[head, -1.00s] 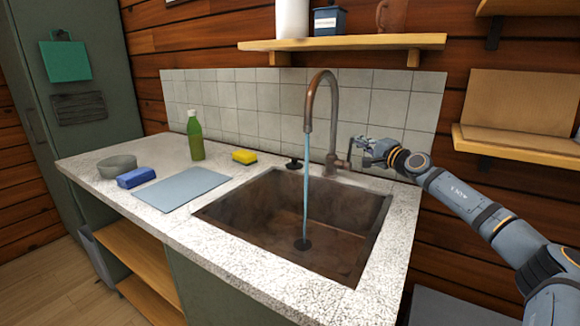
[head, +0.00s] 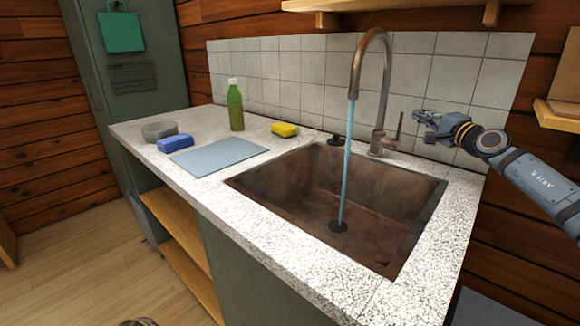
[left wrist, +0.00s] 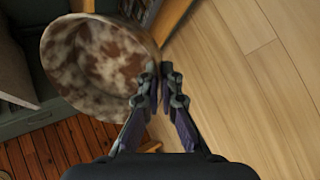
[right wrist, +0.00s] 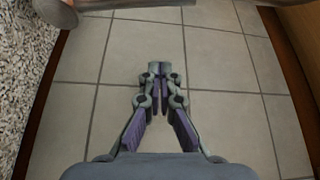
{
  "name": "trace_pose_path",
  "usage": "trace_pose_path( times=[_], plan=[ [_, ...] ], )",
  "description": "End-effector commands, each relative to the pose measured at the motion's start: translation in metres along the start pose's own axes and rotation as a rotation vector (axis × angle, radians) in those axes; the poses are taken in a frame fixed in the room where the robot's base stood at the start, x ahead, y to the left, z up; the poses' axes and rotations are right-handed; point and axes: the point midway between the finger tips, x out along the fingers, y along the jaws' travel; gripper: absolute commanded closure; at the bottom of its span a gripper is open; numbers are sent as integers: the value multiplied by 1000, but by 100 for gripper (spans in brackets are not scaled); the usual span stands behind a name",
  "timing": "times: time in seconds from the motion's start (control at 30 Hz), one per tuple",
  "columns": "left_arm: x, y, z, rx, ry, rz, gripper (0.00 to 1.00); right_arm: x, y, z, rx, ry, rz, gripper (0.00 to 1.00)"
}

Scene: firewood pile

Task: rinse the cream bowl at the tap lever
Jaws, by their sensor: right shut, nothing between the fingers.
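The cream bowl (left wrist: 95,62), blotched with brown stains, fills the upper left of the left wrist view. My left gripper (left wrist: 160,75) is closed on its rim, over the wooden floor. In the head view only a sliver of the bowl (head: 138,322) shows at the bottom edge. The copper tap (head: 372,85) runs a stream of water into the sink. Its tap lever (head: 398,126) stands up at the right of the tap's base. My right gripper (head: 420,116) is shut and empty, just right of the lever and apart from it. The right wrist view shows its closed fingers (right wrist: 162,78) before wall tiles.
The brown sink (head: 320,185) is empty but for the water. A shelf (head: 400,8) hangs above.

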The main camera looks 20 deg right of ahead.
Motion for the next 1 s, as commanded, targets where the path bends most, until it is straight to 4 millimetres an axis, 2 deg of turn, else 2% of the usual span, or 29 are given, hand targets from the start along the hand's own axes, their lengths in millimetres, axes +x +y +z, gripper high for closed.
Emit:
trace_pose_path(
  times=[0.03, 0.4, 0.7, 0.83, 1.0],
  plan=[
    [10, -16, -2, 1, 1, 0, 100, -3, 9, 1, -7, 0, -1, 100],
    [57, -84, -6, 1, 1, 0, 100, -23, 12, 5, -7, -1, -3, 100],
    [95, -140, -11, 1, 1, 1, 100, -60, 11, 4, -3, -3, -9, 100],
    [106, -156, -12, 1, 1, 1, 100, -77, 9, 4, -3, -1, -8, 100],
    [113, -166, -13, 1, 1, 1, 100, -92, 6, 3, -1, -2, -5, 100]
  ],
)
